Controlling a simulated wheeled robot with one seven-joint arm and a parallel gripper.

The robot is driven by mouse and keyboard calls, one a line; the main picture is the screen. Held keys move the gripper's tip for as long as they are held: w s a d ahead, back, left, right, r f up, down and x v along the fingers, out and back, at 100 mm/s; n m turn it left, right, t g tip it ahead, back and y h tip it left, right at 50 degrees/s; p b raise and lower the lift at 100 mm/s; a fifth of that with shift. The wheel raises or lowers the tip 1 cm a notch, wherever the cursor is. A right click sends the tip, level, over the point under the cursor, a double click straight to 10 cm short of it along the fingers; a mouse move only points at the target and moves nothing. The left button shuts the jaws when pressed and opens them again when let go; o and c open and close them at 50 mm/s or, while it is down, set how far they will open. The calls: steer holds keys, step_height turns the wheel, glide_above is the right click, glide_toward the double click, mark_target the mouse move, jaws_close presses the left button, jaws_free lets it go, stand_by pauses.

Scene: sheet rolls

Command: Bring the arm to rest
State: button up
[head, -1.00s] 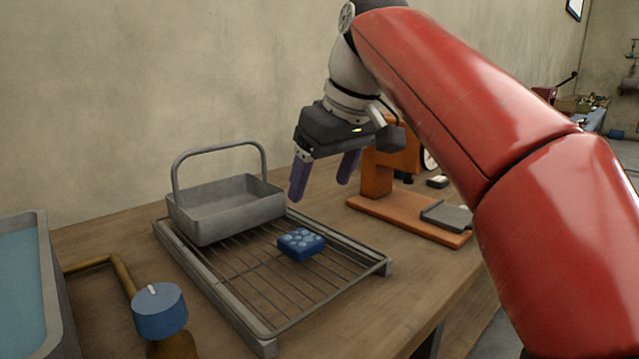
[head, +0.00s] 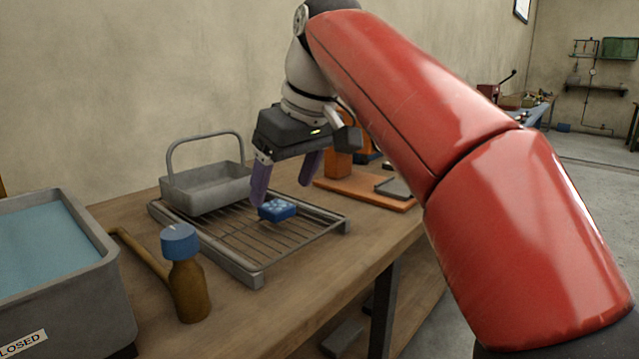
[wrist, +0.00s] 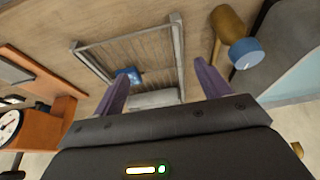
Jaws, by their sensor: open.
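My gripper (head: 285,180) is open and empty, with purple fingers pointing down above the wire rack. My red and white arm reaches in from the right in the head view. A small blue block (head: 277,210) with pale spots rests on the rack below and apart from the fingers. In the wrist view the open fingers (wrist: 160,90) spread on both sides, and the blue block (wrist: 128,76) lies beyond them on the rack.
The wire rack (head: 247,279) stands on the wooden bench (head: 345,262) with a grey handled basket (head: 205,190) on it. An orange-based device (head: 362,190) is right.

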steer(key=s+d+f+m+t+h, duration=0.1)
steer(key=s+d+f+m, duration=0.2)
steer(key=s+d+f, duration=0.3)
steer(key=s+d+f+m+t+h, duration=0.1)
steer(key=s+d+f+m, duration=0.2)
steer(key=f, duration=0.9)
steer(key=s+d+f+m+h, duration=0.1)
steer(key=s+d+f+m, duration=0.3)
steer(key=s+d+f, duration=0.5)
steer(key=shift+d+t, duration=0.4)
steer(key=shift+d, duration=0.7)
